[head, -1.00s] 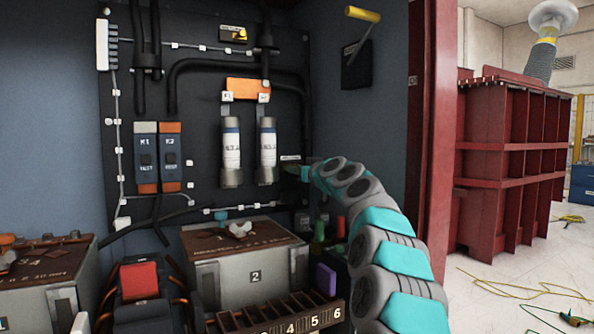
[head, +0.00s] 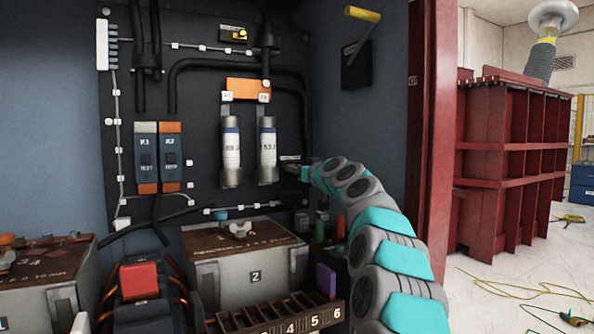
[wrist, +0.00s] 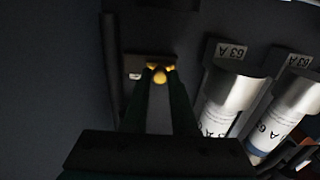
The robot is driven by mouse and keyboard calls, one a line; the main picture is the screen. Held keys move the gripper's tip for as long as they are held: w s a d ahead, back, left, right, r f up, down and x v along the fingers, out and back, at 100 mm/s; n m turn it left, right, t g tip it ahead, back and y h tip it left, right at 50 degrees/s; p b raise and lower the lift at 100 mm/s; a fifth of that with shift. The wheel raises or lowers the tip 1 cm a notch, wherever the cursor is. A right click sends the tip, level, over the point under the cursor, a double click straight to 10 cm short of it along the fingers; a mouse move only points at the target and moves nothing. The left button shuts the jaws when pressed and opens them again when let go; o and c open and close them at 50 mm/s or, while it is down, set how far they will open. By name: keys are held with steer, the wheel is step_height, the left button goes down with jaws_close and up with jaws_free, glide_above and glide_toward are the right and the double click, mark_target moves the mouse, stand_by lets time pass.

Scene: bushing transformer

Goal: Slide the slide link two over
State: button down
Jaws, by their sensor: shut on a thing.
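In the wrist view, a small yellow knob (wrist: 160,77) sits on a dark slotted plate with a pale label beside it; I take it to be slide link two, but cannot read the label. My gripper (wrist: 160,71) has its dark green fingers closed on the two sides of the knob. In the head view my gripper (head: 291,169) is at the panel's right side, just right of the two fuses, under a small white label. There the knob is too small or hidden to make out.
Two silver and white fuses (head: 232,152) hang close to the left of my gripper. A similar yellow-knobbed link (head: 235,34) is at the panel's top. The cabinet's side wall with a yellow-handled lever (head: 362,14) is to the right. A grey box (head: 240,272) stands below.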

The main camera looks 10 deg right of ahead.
steer(key=shift+d, duration=0.1)
steer(key=shift+w+d+r, duration=0.1)
steer(key=shift+w+d, duration=0.15)
steer(key=shift+d, duration=0.45)
steer(key=shift+w+d+r, duration=0.1)
steer(key=shift+w+d, duration=0.1)
steer(key=shift+d, duration=0.5)
steer(key=c, duration=0.7)
jaws_free()
steer(key=shift+d+f, duration=0.1)
steer(key=shift+f, duration=0.05)
steer(key=b+v, duration=0.3)
steer(key=v, duration=0.4)
steer(key=shift+s, duration=0.3)
steer(key=shift+s+d, duration=0.1)
